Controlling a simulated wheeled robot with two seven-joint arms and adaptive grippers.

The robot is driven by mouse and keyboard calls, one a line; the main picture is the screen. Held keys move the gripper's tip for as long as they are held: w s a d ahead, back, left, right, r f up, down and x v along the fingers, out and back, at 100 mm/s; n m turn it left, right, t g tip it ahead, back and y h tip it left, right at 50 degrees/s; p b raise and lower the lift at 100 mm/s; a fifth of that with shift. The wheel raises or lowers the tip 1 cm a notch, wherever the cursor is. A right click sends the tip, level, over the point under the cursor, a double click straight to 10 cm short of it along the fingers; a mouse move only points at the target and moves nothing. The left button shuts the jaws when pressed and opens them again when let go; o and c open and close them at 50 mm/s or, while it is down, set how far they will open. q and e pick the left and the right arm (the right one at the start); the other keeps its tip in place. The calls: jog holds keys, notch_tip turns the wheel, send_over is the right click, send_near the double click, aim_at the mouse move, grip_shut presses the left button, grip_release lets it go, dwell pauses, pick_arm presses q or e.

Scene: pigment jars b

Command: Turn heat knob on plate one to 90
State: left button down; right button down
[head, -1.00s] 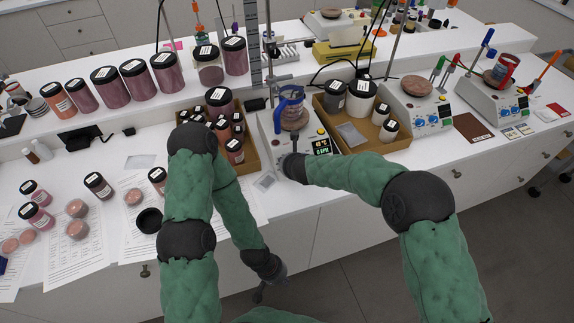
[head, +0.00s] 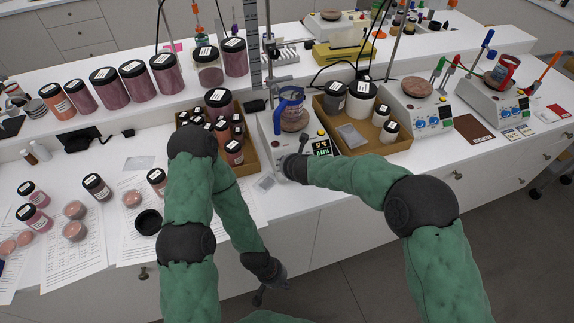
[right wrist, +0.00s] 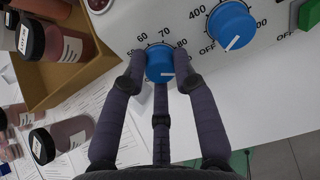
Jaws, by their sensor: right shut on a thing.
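In the right wrist view, my right gripper (right wrist: 160,72) is shut on a blue knob (right wrist: 160,62), with fingers on both sides. The knob's white pointer line is toward its lower edge; numbers from 50 to 80 show around it. A second blue knob (right wrist: 231,22) with its own scale and OFF mark is to the right. My left gripper (head: 262,293) hangs low before the bench, its jaws unclear.
A cardboard box of jars (head: 250,162) stands left of the hotplate, and another box (head: 352,147) stands close on its right. More hotplates (head: 432,126) stand farther right. Jars, papers and a black lid (head: 148,222) lie on the left bench.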

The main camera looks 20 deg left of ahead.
jog(key=c, duration=1)
grip_release()
jog(key=shift+r, duration=0.15)
jog(key=v, duration=1.1)
jog(key=shift+s+d+r, duration=0.2)
jog(key=shift+s+r, duration=0.05)
